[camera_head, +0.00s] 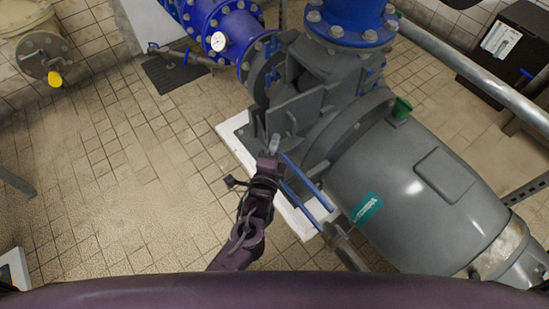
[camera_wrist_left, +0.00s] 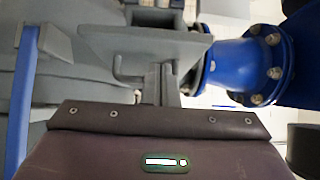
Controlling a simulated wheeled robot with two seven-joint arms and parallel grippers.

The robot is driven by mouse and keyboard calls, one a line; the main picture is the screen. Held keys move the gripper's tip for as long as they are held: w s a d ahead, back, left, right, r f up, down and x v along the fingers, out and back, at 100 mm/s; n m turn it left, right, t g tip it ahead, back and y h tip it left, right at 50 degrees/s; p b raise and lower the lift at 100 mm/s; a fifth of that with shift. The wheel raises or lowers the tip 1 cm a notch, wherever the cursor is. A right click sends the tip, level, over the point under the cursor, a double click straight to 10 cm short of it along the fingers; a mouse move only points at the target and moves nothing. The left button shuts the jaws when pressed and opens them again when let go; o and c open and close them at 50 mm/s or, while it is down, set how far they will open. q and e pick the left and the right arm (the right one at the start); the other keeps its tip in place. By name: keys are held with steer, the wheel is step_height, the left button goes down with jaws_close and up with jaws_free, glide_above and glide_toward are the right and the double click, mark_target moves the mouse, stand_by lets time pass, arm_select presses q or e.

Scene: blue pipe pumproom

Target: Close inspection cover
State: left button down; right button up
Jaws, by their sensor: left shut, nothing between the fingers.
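The inspection cover (camera_head: 295,113) looks like a flat grey plate on the grey pump housing, just below the blue flanges. It stands out at an angle from the housing, and I cannot tell how far open it is. In the left wrist view the grey plate (camera_wrist_left: 130,42) spans the upper middle, with a small hooked handle (camera_wrist_left: 122,72) on its near face. My left gripper (camera_head: 274,145) is shut and empty, its fingertips close to the plate's lower edge. Its fingers (camera_wrist_left: 160,80) also show in front of the plate; contact is unclear. My right gripper is not in view.
The large grey motor (camera_head: 415,185) lies right of my left gripper. Blue bars (camera_head: 308,183) run close beside it. A white plinth (camera_head: 238,146) lies under the pump. The tiled floor (camera_head: 120,170) at left is clear.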

arm_select(q)
steer(key=shift+w+a, duration=0.7)
steer(key=shift+w, duration=0.3)
